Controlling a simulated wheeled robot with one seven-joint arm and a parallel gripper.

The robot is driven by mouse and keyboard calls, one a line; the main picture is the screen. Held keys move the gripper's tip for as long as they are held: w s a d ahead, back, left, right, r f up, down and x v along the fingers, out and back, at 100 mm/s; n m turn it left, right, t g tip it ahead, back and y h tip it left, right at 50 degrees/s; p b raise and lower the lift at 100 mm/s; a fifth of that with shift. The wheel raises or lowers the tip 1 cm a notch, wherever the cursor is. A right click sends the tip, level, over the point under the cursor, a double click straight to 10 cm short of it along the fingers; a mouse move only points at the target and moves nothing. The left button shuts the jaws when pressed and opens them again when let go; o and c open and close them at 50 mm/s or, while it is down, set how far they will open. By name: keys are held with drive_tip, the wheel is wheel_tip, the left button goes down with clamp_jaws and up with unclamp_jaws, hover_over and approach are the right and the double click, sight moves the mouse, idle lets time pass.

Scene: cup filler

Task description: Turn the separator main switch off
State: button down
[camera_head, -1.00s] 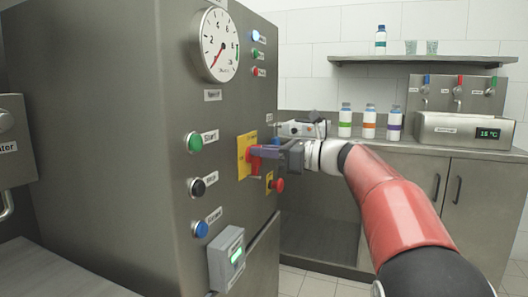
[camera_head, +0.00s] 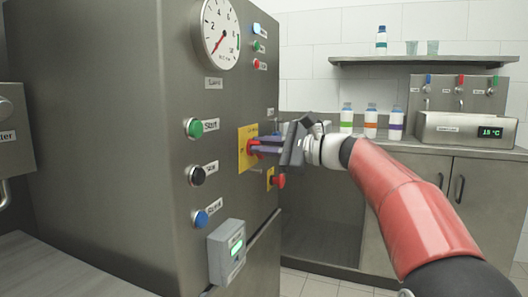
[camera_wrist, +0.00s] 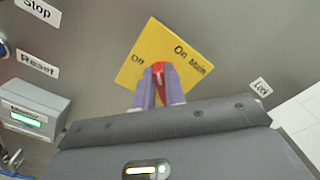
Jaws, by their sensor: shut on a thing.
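The separator main switch is a red handle (camera_wrist: 158,68) on a yellow plate (camera_wrist: 150,38), which also shows on the side of the steel cabinet in the head view (camera_head: 243,160). The plate reads "Off" at left and "On Main" at right in the wrist view. My gripper (camera_wrist: 159,84) is shut on the red handle, one purple finger on each side. The handle points up in the wrist view, between the two labels. In the head view my gripper (camera_head: 262,147) is rolled and reaches the plate from the right. The fingers hide most of the handle.
A red knob (camera_head: 278,180) sits just below the plate. Green (camera_head: 195,127), black (camera_head: 197,175) and blue (camera_head: 201,217) buttons and a grey box (camera_head: 227,252) lie to the left. A gauge (camera_head: 220,27) is above. A counter with bottles (camera_head: 370,122) stands behind my arm.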

drive_tip(key=n+b, duration=0.1)
drive_tip(key=n, duration=0.1)
drive_tip(key=f+n+b, duration=0.1)
drive_tip(key=n, duration=0.1)
drive_tip(key=shift+s+b, duration=0.1)
drive_tip(key=shift+b, duration=0.25)
drive_tip(key=shift+n+b, duration=1.05)
drive_tip(key=shift+n, duration=1.05)
drive_tip(key=c, duration=1.5)
unclamp_jaws()
drive_tip(key=shift+o, duration=0.2)
drive_tip(key=v, duration=0.7)
drive_tip(key=shift+s+d+b, duration=0.15)
drive_tip(key=shift+d+b, duration=0.15)
